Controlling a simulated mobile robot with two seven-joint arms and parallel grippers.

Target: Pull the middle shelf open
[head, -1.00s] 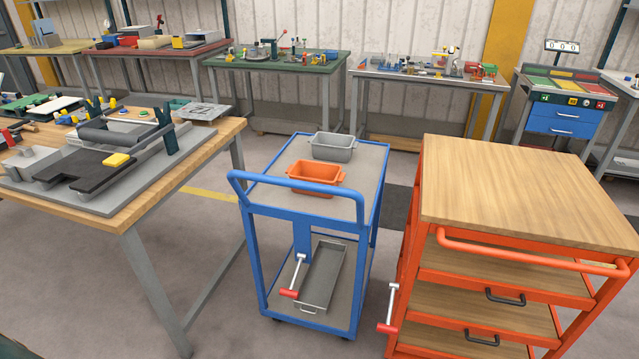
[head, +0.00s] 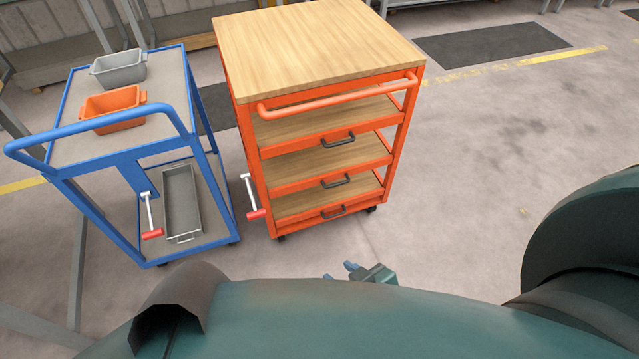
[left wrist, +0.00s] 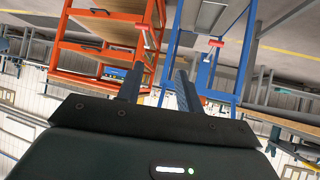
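The orange cart has a wooden top (head: 320,45) and three wooden shelves with black handles, stacked one below another. The middle shelf (head: 315,173) sits in line with the others, its handle (head: 336,181) on its orange front edge.
A blue cart (head: 75,190) with a grey bin (head: 119,70) and an orange bin (head: 114,108) stands close left of the orange cart. An orange push bar (head: 340,96) crosses above the shelves. Floor to the right is clear, with a dark mat (head: 490,45) behind.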

